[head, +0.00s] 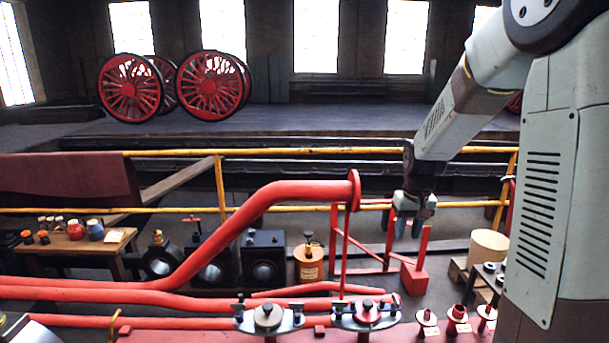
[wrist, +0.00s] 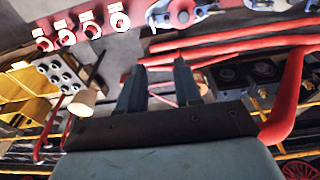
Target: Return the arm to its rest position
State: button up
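My gripper (head: 411,222) hangs from my arm at the right of the head view, in front of the yellow railing. Its two dark fingers point down and stand apart. In the wrist view the fingers of my gripper (wrist: 160,85) also show with a clear gap and nothing held between them. In the head view a red stand (head: 416,272) is below and close to the fingertips; I cannot tell whether they touch.
A red pipe (head: 262,200) with a flanged end rises left of my gripper. Clamps with red and grey caps (head: 366,314) line the front. A cream cylinder (head: 488,248) stands at right. A yellow railing (head: 290,151) crosses behind. A small table (head: 70,243) stands at left.

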jog(key=s+a+r+t, duration=0.2)
jog(key=s+r, duration=0.5)
jog(key=s, duration=0.6)
jog(key=s+a+r+t, duration=0.2)
jog(key=s+r, duration=0.6)
jog(key=s, duration=0.5)
jog(key=shift+s, duration=0.15)
